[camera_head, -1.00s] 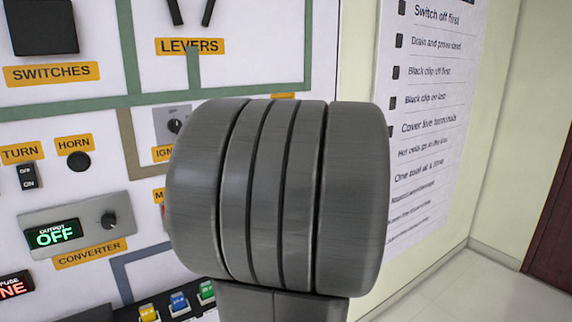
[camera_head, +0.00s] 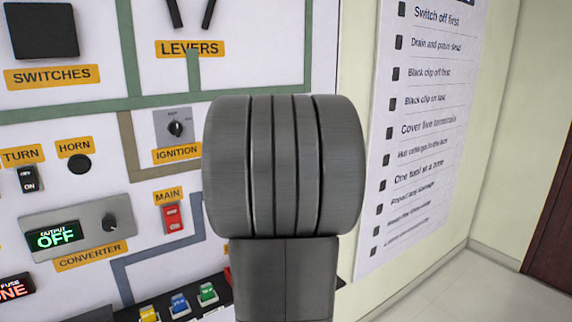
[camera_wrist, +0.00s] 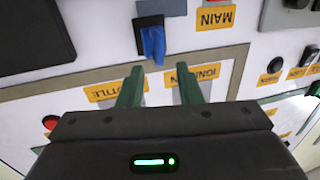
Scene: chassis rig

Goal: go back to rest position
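My gripper (camera_wrist: 160,78) shows in the wrist view with its two green fingers apart and nothing between them. Its fingertips point toward the white panel (camera_wrist: 285,30), which appears upside down there. A blue part (camera_wrist: 153,44) on a dark mount is just beyond the fingertips; I cannot tell what it is or how far off. In the head view my grey arm link stands in front of the panel (camera_head: 90,110), and my gripper is hidden.
The panel carries an ignition knob (camera_head: 177,128), a red main switch (camera_head: 173,218), a converter (camera_head: 80,230) reading OFF, and several coloured blocks along the bottom. A checklist poster (camera_head: 420,130) hangs at right. Floor (camera_head: 490,290) is clear at lower right.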

